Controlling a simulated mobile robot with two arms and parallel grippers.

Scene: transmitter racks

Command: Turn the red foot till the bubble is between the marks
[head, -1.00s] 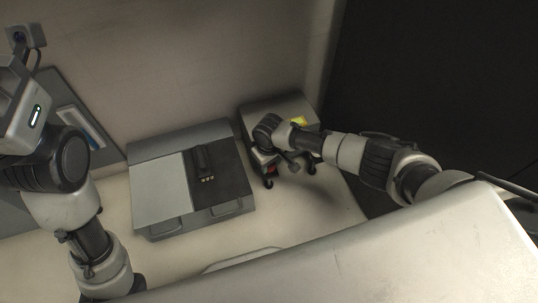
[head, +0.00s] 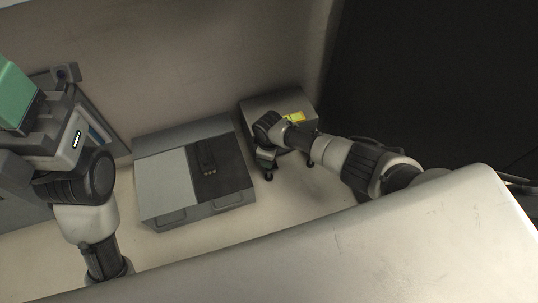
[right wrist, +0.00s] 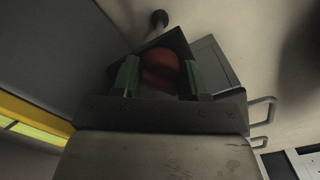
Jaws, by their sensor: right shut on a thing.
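The grey unit on small black feet (head: 258,105) stands at the back right of the bench, with a yellow-green level (head: 293,117) on it. My right gripper (right wrist: 158,78) is shut on the red foot (right wrist: 160,66), with a green finger on each side. In the head view my arm hides the red foot. My left gripper (head: 15,95) shows only partly at the left edge, a large green piece, well away from the unit.
A grey case with two front handles and a dark panel (head: 215,165) stands left of the unit. A socket box (head: 66,73) is on the wall. A large pale surface (head: 350,250) fills the foreground. Bare bench lies right of the case.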

